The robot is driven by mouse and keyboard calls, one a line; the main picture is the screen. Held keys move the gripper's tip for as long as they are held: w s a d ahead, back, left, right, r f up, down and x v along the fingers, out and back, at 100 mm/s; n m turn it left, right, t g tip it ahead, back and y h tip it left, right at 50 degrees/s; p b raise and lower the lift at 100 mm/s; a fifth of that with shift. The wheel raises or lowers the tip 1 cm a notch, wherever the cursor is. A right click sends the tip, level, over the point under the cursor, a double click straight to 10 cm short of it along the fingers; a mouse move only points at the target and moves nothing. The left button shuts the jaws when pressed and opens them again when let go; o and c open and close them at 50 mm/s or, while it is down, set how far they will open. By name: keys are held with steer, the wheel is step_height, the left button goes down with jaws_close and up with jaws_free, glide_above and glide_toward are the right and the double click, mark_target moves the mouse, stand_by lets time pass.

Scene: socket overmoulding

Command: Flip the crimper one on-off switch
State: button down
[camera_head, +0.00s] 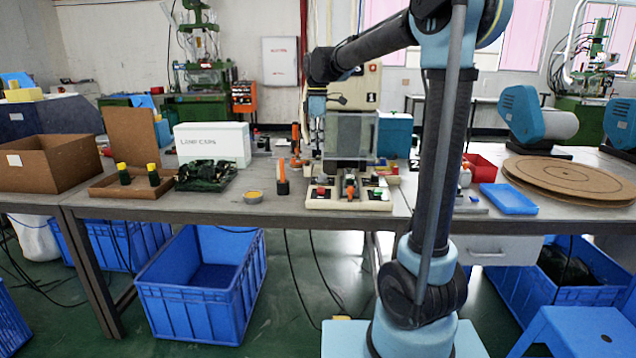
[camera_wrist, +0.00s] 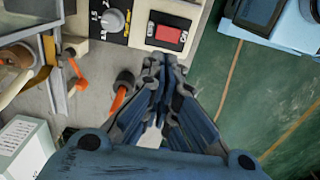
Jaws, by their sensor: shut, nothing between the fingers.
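A white box (camera_wrist: 22,145) is at lower left. In the head view a button base (camera_head: 348,195) stands at the table's front edge, with a white carton (camera_head: 212,145) to the left. Green floor shows beyond the table.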

mark_target(321, 190)
steer(key=shift+f, duration=0.1)
step_height(321, 190, down, 14)
steer(key=shift+r, duration=0.1)
stand_by(0.5)
steer(key=shift+w+f, duration=0.1)
steer(key=shift+f, duration=0.2)
stand_by(0.3)
steer(key=shift+s+r, duration=0.25)
steer(key=shift+s, duration=0.55)
steer(key=shift+r, duration=0.1)
